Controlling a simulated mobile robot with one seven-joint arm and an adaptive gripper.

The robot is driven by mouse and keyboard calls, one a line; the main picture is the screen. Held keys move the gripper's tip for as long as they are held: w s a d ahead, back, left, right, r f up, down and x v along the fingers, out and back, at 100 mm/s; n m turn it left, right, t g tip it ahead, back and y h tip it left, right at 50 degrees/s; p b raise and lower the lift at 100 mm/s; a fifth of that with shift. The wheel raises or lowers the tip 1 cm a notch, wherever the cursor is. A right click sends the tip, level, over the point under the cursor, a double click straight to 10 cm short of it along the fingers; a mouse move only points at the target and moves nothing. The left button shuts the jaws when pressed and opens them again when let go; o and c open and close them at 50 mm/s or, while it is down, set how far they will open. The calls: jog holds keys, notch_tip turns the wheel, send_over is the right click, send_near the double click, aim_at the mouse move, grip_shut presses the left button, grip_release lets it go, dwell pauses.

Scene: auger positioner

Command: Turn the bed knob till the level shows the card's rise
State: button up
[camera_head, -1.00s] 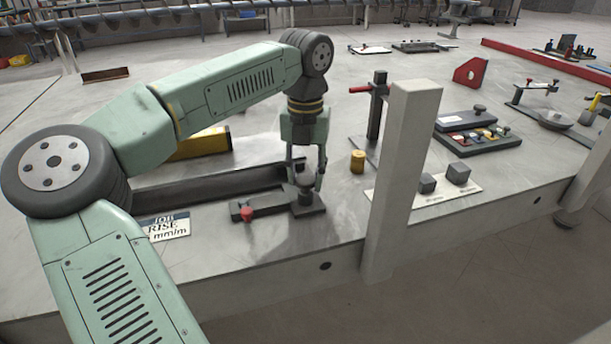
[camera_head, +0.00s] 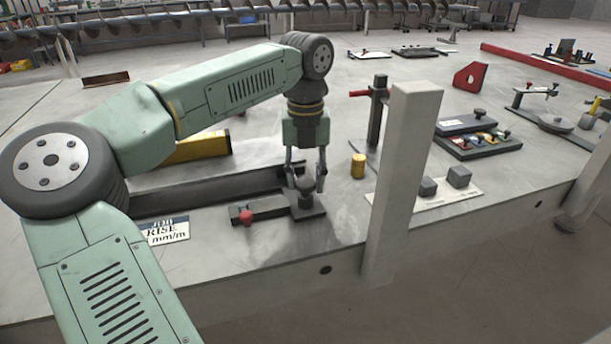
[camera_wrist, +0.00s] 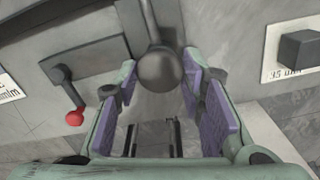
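The bed knob (camera_head: 306,184) is a dark round ball on a short stem, on a dark block near the table's front edge. It also shows in the wrist view (camera_wrist: 158,68). My gripper (camera_head: 306,186) points down over it, one finger to each side. In the wrist view its purple pads (camera_wrist: 158,90) stand apart with the ball between their far ends; contact is not clear. The card (camera_head: 166,230) lies left of the block and reads "JOB RISE mm/m"; its number is hidden by my arm. A yellow body (camera_head: 198,146), perhaps the level, is partly behind my arm; no reading shows.
A red-tipped lever (camera_head: 246,216) sits left of the knob. A grey post (camera_head: 402,180) stands close on the right. Dark cubes (camera_head: 459,176) lie on a plate further right.

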aim_at(305, 182)
jog(key=o, duration=0.4)
notch_tip(305, 182, up, 12)
jog(key=shift+r, duration=0.1)
dwell(0.6)
jog(key=shift+s, duration=0.1)
